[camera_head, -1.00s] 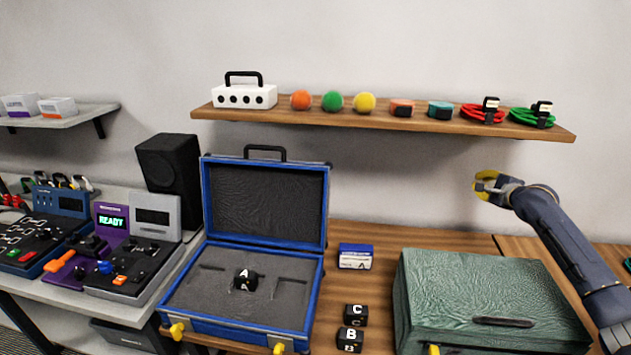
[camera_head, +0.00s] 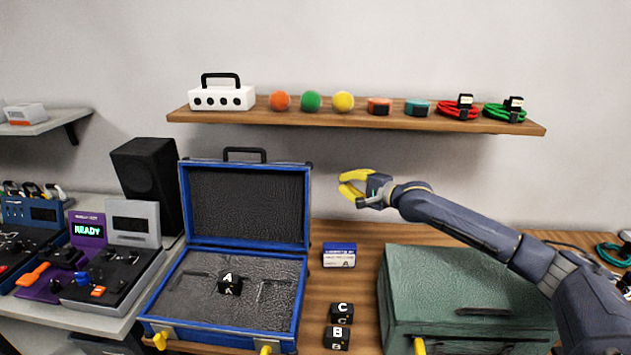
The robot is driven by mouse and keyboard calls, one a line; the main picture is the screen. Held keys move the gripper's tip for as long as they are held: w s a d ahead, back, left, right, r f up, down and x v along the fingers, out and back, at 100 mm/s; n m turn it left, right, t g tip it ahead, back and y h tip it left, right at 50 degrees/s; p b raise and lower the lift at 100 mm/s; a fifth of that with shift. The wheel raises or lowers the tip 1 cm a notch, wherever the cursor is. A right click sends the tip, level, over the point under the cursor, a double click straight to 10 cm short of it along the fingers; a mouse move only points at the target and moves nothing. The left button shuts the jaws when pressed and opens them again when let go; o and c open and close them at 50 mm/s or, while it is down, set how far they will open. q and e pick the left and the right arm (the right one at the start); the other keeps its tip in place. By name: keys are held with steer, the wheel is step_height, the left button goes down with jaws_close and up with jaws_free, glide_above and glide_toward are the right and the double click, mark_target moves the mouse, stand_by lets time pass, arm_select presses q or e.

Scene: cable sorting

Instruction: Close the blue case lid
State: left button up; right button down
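The blue case (camera_head: 226,334) stands open on the wooden table. Its lid (camera_head: 247,205) is raised upright at the back, with a black handle (camera_head: 245,151) on its top edge. A black block marked A (camera_head: 230,284) sits in the grey foam inside; slots beside it look empty. Yellow latches (camera_head: 160,340) show at the front. My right gripper (camera_head: 345,187) has yellow fingers, spread apart and empty, in the air to the right of the lid and not touching it. My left gripper is not in view.
A closed green case (camera_head: 470,290) stands to the right, under my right arm. A small blue-and-white box (camera_head: 339,255) and black blocks C (camera_head: 341,313) and B (camera_head: 337,338) lie between the cases. A shelf (camera_head: 350,119) with several items hangs above. A black speaker (camera_head: 147,182) stands left of the lid.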

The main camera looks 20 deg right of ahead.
steer(key=w+a, duration=0.5)
steer(key=a, duration=0.2)
steer(key=shift+f+y, duration=0.3)
stand_by(0.8)
steer(key=shift+w+a, duration=0.1)
steer(key=shift+a, duration=0.1)
